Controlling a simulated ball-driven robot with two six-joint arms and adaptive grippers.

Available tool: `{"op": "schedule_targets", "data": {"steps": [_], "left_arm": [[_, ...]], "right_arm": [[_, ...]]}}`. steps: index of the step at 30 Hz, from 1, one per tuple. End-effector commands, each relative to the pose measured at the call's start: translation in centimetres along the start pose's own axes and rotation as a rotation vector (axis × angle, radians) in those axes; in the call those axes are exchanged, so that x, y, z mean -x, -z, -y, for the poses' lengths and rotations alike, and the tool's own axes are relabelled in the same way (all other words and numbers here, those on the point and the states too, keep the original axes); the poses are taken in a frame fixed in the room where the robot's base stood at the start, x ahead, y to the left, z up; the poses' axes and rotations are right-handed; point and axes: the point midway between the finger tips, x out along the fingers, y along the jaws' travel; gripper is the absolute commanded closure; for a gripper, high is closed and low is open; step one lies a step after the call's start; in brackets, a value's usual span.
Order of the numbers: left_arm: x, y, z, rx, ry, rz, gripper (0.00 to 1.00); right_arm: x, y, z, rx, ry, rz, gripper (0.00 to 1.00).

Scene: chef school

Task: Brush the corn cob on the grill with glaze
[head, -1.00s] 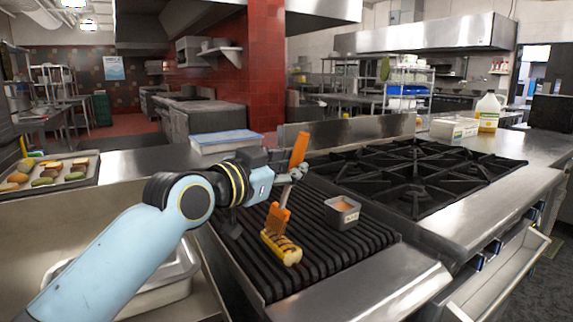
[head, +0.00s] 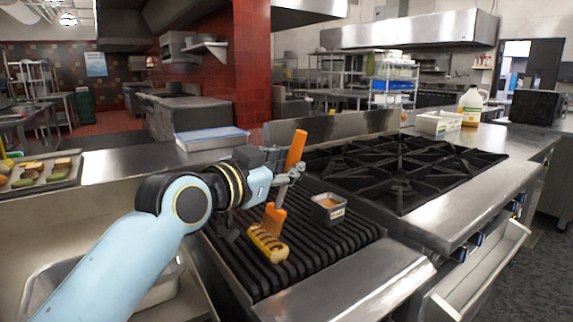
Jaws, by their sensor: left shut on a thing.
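The corn cob (head: 268,243), yellow with dark char marks, lies on the ribbed black grill (head: 330,238). My left gripper (head: 286,175) is shut on an orange brush (head: 296,150), above and slightly right of the cob. The handle rises above the gripper, and the brush's head (head: 272,219) points down at the cob's upper end. It seems to touch the cob there, but the exact contact is hard to tell. A small grey square container of orange-brown glaze (head: 328,207) stands on the grill, right of the brush. My right gripper is not in view.
A black burner range (head: 400,170) adjoins the grill on the right. A tray of vegetables (head: 38,172) lies at the far left, and a blue-lidded container (head: 212,138) stands behind the grill. An open drawer (head: 480,265) juts out at the lower right.

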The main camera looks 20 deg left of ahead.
Motion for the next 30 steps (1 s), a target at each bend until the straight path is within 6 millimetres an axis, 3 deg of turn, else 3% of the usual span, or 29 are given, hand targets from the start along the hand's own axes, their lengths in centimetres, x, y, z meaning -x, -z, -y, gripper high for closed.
{"op": "schedule_targets", "data": {"steps": [3, 18, 30], "left_arm": [[0.1, 1.8, 0.6, -0.001, 0.001, -0.004, 1.00], [0.5, 7.1, 2.2, -0.001, 0.002, -0.005, 1.00], [0.5, 7.2, 2.2, -0.001, 0.001, -0.004, 1.00]], "right_arm": [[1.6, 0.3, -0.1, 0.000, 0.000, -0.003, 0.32], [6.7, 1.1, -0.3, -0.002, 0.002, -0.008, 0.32], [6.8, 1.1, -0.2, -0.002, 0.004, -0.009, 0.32]]}}
